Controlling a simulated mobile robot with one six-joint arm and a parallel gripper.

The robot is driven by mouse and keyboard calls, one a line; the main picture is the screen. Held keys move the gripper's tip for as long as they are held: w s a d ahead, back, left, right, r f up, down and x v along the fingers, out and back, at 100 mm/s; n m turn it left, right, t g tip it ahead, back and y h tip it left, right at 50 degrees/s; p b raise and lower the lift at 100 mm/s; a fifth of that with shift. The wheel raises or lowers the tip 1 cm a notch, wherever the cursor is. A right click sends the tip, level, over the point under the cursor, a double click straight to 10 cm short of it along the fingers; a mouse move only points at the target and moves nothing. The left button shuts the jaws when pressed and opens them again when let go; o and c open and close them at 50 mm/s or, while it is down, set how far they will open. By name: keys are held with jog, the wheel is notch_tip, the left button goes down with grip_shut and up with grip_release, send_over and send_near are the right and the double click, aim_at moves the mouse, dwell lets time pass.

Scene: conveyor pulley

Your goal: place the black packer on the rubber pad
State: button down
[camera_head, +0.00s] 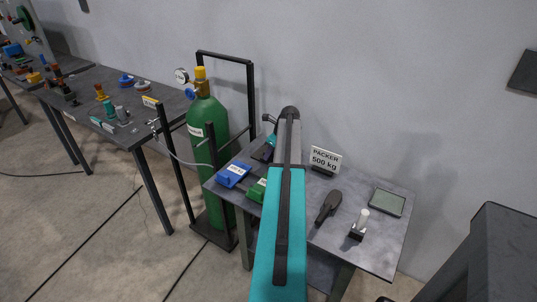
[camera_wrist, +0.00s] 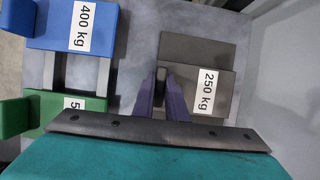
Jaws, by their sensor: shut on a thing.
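The black packer (camera_wrist: 198,50), labelled 250 kg, is a dark flat block in the wrist view. In the head view a dark piece of it (camera_head: 262,153) shows at the back left of the bench, mostly behind my arm. My gripper (camera_wrist: 160,80) has purple fingers shut on the packer's narrow upright part at its left side. In the head view my arm hides most of the gripper. A flat grey-green pad with a dark border (camera_head: 388,202) lies at the bench's right end; I cannot tell if it is the rubber pad.
A blue packer (camera_head: 233,173), 400 kg, and a green packer (camera_head: 257,189) stand left on the bench. A sign reading PACKER 500 kg (camera_head: 325,160), a black paddle-shaped tool (camera_head: 328,206) and a white-topped piece (camera_head: 360,222) stand right. A green gas cylinder (camera_head: 207,135) stands left.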

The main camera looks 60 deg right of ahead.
jog(key=shift+f, duration=0.1)
jog(key=c, duration=1.8)
grip_release()
jog(key=shift+o, duration=0.2)
jog(key=b+v, duration=0.1)
jog(key=v, duration=1.1)
